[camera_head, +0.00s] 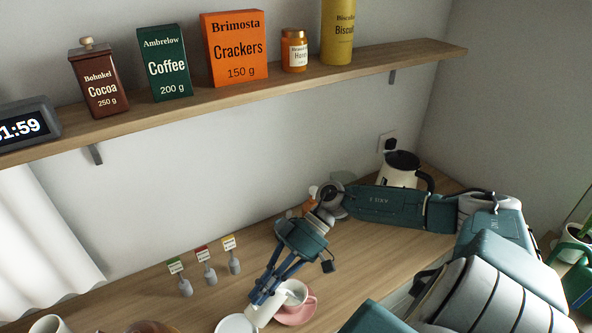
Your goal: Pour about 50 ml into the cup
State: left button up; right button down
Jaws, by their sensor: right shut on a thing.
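A pink cup (309,301) stands on a pink saucer (297,320) near the bottom middle of the head view. My right gripper (264,297) reaches down just left of the cup. It is shut on a small white vessel (262,313), which looks tilted, with its upper part close to the cup's rim. The gripper fingers hide part of the vessel. I cannot see any liquid or the level in the cup. My left gripper is not in view.
A white round dish (235,324) is left of the vessel. Several small label stands (209,273) stand further left. A kettle (398,170) stands at the back right behind my arm. A shelf (240,98) with packages crosses above. The counter between stands and cup is clear.

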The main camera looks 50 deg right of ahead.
aim_at(290, 284)
jog(key=i+j, duration=0.1)
jog(key=j, duration=1.2)
jog(key=i+u, duration=0.05)
